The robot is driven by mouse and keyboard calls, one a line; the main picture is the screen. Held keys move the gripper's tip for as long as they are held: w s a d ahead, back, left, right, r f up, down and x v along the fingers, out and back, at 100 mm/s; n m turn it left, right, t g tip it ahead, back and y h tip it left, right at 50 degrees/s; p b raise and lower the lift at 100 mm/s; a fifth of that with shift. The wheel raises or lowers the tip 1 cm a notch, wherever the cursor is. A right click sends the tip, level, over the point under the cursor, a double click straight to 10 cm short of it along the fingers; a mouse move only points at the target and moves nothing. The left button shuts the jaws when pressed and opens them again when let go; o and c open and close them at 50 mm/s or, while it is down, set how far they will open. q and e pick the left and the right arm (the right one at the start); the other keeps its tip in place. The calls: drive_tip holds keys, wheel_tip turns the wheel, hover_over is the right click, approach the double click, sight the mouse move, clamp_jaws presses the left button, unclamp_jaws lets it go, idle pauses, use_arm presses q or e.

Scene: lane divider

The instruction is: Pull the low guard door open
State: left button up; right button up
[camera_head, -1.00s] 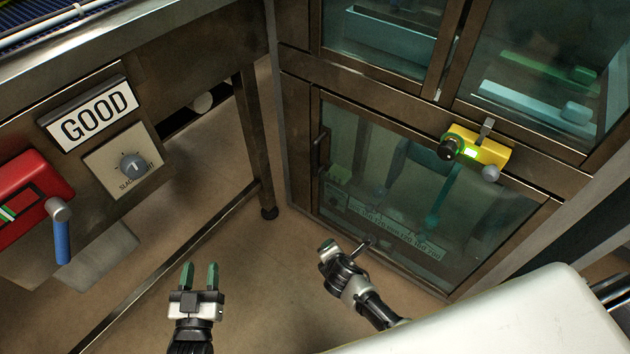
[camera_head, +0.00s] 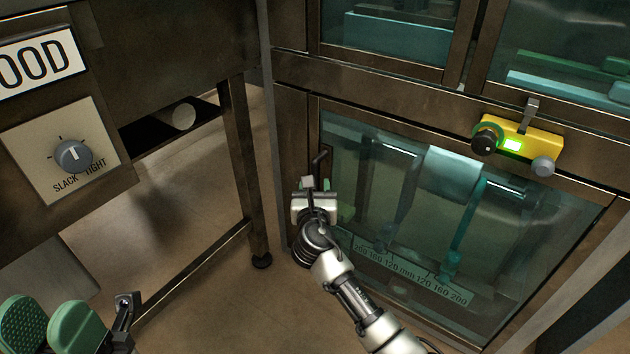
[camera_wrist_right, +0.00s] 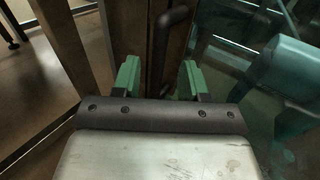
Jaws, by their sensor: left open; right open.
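The low guard door (camera_head: 405,290) is a glazed panel in a brown metal frame, and it looks closed. Its dark bar handle (camera_head: 321,160) stands upright near the door's left edge. My right gripper (camera_head: 315,186) is at the handle and hides its lower part. In the right wrist view the open green fingers (camera_wrist_right: 159,78) stand on either side of the handle (camera_wrist_right: 172,45), with gaps visible. My left gripper (camera_head: 48,322) is open and empty at the bottom left, far from the door; its green pads are partly cut off by the frame.
A yellow interlock box (camera_head: 530,140) with a green light and dark knob sits above the door. A table leg (camera_head: 247,175) stands just left of the door frame. A slack/tight dial (camera_head: 72,155) is on the left panel. Brown floor (camera_head: 200,290) lies clear between.

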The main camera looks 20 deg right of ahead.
sight(315, 174)
drive_tip(key=b+x, duration=0.1)
drive_tip(key=x, duration=0.4)
drive_tip(key=shift+d+b, duration=0.1)
drive_tip(key=shift+b, duration=0.3)
clamp_jaws()
